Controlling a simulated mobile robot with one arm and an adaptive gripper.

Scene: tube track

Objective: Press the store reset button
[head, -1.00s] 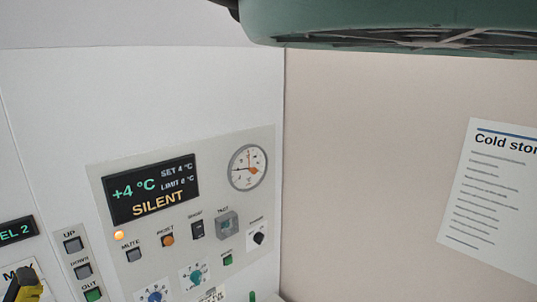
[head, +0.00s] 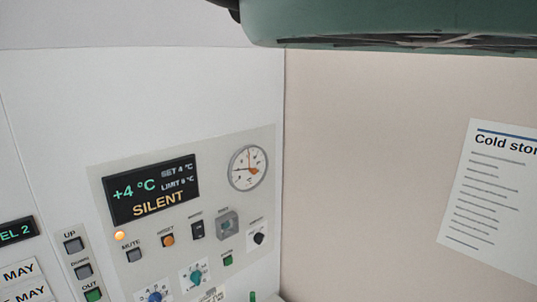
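The store control panel (head: 215,145) is on the white wall at the centre left. Its dark display (head: 151,189) reads +4 °C, SET 4 °C and SILENT. An orange button (head: 167,240) sits under the display, beneath a small label that seems to read RESET. To its left are a grey MUTE button (head: 134,255) and a lit orange lamp (head: 120,235). My gripper is not in view.
A dark switch (head: 197,229), a guarded control (head: 227,224), a black knob (head: 259,239), a small green button (head: 228,260) and a round gauge (head: 248,167) share the panel. UP (head: 73,244), DOWN and OUT (head: 93,295) buttons stand left. A green housing (head: 400,25) overhangs above.

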